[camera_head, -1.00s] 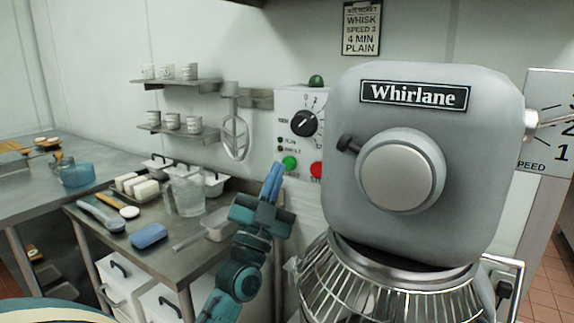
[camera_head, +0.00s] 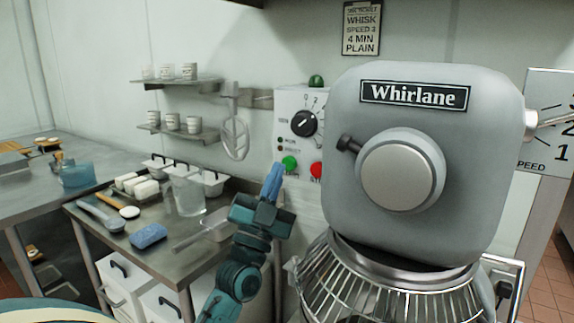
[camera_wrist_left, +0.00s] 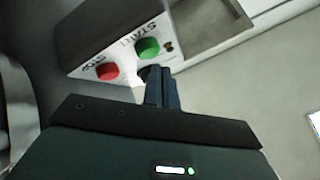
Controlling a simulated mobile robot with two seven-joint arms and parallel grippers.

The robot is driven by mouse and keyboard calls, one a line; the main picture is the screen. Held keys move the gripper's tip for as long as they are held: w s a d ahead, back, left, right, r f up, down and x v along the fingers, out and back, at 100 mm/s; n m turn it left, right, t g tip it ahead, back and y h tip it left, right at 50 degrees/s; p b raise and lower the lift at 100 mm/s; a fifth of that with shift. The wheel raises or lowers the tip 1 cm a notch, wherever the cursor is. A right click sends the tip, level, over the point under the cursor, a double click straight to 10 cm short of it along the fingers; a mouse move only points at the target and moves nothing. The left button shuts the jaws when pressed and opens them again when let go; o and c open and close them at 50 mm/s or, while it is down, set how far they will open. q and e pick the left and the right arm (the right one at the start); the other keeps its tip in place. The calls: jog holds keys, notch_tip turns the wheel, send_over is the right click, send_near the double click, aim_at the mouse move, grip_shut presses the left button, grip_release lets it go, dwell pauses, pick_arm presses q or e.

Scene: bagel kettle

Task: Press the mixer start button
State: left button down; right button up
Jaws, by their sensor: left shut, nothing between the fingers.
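The green start button (camera_head: 289,163) sits on the white control box (camera_head: 287,103) at the left of the grey Whirlane mixer (camera_head: 420,150). The red stop button (camera_head: 317,170) is to its right. In the left wrist view the green button (camera_wrist_left: 148,48) is beside the word START and the red button (camera_wrist_left: 107,71) beside STOP. My left gripper (camera_head: 274,178) is shut and empty, its fingertips just below and left of the green button in the head view. In the wrist view its fingertips (camera_wrist_left: 156,72) appear near the green button; contact cannot be told. My right gripper is not in view.
The mixer head and its wire bowl guard (camera_head: 390,295) stand close to the right of my left arm. A steel table (camera_head: 180,262) with a jug (camera_head: 187,194), a blue sponge (camera_head: 148,235) and containers is at the left. A whisk-speed sign (camera_head: 362,28) hangs above.

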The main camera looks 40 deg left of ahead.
pick_arm(q)
jog(key=shift+w, duration=0.15)
dwell(0.4)
jog(key=shift+w, duration=0.3)
